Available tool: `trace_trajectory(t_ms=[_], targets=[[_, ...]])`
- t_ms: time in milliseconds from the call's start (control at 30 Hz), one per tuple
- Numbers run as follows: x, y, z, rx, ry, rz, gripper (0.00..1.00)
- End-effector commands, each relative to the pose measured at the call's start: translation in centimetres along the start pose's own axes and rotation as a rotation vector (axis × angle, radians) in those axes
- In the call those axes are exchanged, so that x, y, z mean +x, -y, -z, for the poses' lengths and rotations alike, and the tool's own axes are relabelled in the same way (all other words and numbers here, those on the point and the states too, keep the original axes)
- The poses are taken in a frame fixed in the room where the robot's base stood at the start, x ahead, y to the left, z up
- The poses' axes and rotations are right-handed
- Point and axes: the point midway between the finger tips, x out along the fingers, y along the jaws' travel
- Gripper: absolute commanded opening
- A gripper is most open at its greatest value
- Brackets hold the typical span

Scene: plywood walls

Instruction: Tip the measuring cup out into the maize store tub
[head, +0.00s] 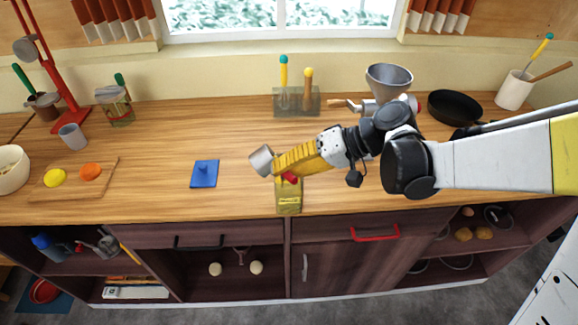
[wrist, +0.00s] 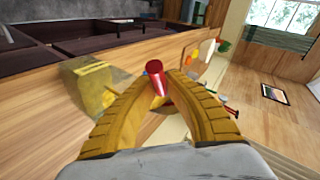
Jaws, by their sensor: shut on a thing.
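A grey metal cup (head: 262,160), which I take as the measuring cup, is at the tip of my gripper (head: 277,162), tilted above the counter. A red handle-like piece (head: 290,178) shows just below the yellow fingers. In the wrist view, my gripper (wrist: 158,82) has a red piece (wrist: 155,70) between its fingers; the grey cup does not show there. The cup's contents cannot be seen. The yellowish maize store tub (head: 289,197) stands at the counter's front edge, just below and right of the cup. It also shows left of the fingers in the wrist view (wrist: 92,88).
A cutting board (head: 72,178) with yellow and orange items is further left. A tool holder (head: 296,102), a grinder with a funnel (head: 388,80) and a black pan (head: 453,107) stand behind.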

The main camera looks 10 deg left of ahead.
Motion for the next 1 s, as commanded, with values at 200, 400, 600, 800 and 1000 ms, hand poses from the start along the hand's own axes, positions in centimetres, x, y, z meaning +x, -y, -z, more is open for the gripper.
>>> trace_trajectory(t_ms=[200,400,600,800,1000], targets=[[0.06,0.10,-0.22,0.009,0.000,0.023,0.00],[0.09,0.21,-0.40,0.017,-0.001,0.043,0.00],[0.13,0.32,-0.56,0.025,-0.002,0.065,0.00],[0.13,0.44,-0.77,0.033,-0.002,0.085,0.00],[0.14,0.52,-0.96,0.042,-0.003,0.106,0.00]])
